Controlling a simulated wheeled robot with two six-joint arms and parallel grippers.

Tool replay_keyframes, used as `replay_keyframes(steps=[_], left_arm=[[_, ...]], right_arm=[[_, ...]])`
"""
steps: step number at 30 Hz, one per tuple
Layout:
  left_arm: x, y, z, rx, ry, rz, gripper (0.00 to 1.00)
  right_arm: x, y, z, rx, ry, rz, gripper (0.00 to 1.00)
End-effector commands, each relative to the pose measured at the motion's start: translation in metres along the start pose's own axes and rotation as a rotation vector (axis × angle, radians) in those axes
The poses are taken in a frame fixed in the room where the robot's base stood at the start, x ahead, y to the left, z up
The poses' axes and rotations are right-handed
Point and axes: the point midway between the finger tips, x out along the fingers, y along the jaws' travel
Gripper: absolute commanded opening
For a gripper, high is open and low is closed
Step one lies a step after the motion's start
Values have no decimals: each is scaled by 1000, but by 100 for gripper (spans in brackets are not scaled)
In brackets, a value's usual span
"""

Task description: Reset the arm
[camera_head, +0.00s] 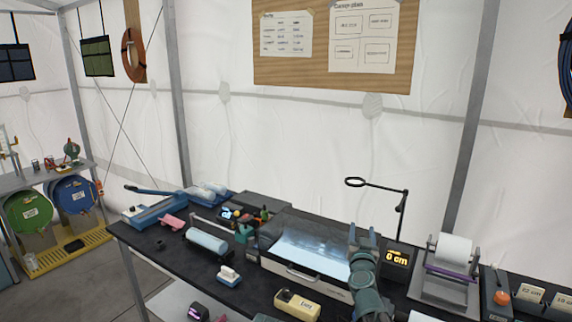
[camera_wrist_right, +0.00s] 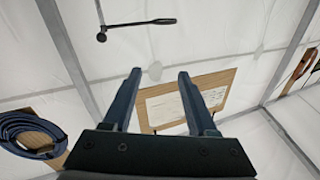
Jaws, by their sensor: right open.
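My right arm (camera_head: 369,288) rises from the bottom of the head view, in front of the right end of the lit clear-lidded box (camera_head: 312,245). Its gripper (camera_head: 365,235) points upward with the two fingers apart. In the right wrist view the open gripper (camera_wrist_right: 159,74) has nothing between its fingers. Beyond them are the white tent wall and the wooden notice board (camera_wrist_right: 180,97). My left gripper does not show in either view.
Right of my arm stand a "0 cm" display (camera_head: 397,257), a black ring-topped stand (camera_head: 402,212) and a paper roll holder (camera_head: 447,275). A blue roll (camera_head: 207,242), a white-handled block (camera_head: 229,275) and a cream box (camera_head: 297,304) lie left and in front on the dark bench.

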Motion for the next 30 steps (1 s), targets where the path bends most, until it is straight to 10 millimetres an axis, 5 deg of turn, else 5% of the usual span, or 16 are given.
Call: replay_keyframes(steps=[5,9,12,16,21,29,30], left_arm=[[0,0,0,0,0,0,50],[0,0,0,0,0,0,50],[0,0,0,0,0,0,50],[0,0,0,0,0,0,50],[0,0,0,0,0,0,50],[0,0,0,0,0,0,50],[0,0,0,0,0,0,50]], right_arm=[[-22,-49,23,-21,-110,-230,58],[-63,-87,70,-57,-334,-433,58],[-105,-95,114,-94,-566,-520,58],[-164,-79,166,-146,-890,-521,58],[-229,-35,203,-202,-1230,-388,58],[-304,32,212,-266,-1568,-77,58],[-310,23,213,-290,-1581,-86,58]])
